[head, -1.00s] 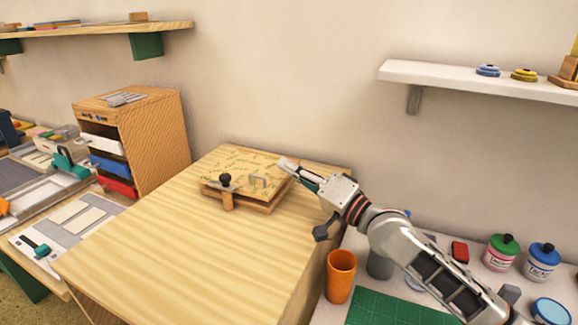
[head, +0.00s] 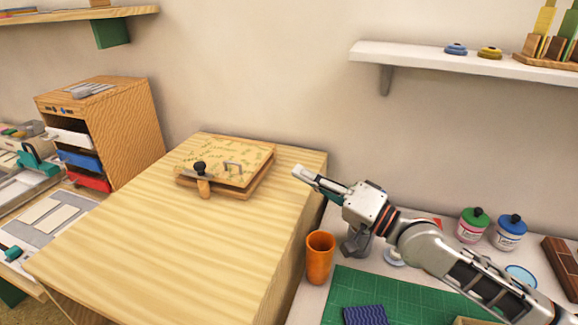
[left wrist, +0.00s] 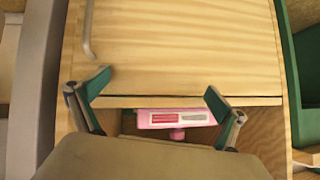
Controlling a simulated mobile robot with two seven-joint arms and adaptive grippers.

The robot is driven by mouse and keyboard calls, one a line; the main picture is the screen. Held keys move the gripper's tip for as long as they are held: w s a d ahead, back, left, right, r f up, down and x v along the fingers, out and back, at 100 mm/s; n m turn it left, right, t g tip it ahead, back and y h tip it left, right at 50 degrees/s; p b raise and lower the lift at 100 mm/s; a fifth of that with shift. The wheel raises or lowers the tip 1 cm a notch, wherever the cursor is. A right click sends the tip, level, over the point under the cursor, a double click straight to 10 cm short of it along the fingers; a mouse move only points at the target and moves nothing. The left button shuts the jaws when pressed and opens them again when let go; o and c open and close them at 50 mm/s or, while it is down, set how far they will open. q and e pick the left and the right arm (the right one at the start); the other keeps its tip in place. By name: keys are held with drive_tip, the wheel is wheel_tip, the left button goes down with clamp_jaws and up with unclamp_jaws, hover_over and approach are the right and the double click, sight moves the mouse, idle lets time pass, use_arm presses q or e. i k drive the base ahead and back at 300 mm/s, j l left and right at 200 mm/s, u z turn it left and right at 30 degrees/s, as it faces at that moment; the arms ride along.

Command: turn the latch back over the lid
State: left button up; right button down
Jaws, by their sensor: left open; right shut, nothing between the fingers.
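A wooden box with a patterned lid (head: 222,160) sits on the pale wooden cabinet top (head: 150,235) in the head view.
An orange cup (head: 319,257) stands below my right arm, beside a green cutting mat (head: 400,297). Ink jars (head: 472,224) stand to the right. A white shelf (head: 440,59) is above. A pink-labelled item (left wrist: 175,118) lies in an opening in the left wrist view.

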sight(199, 167)
drive_tip(key=k+j, duration=0.1)
drive_tip(key=k, duration=0.9)
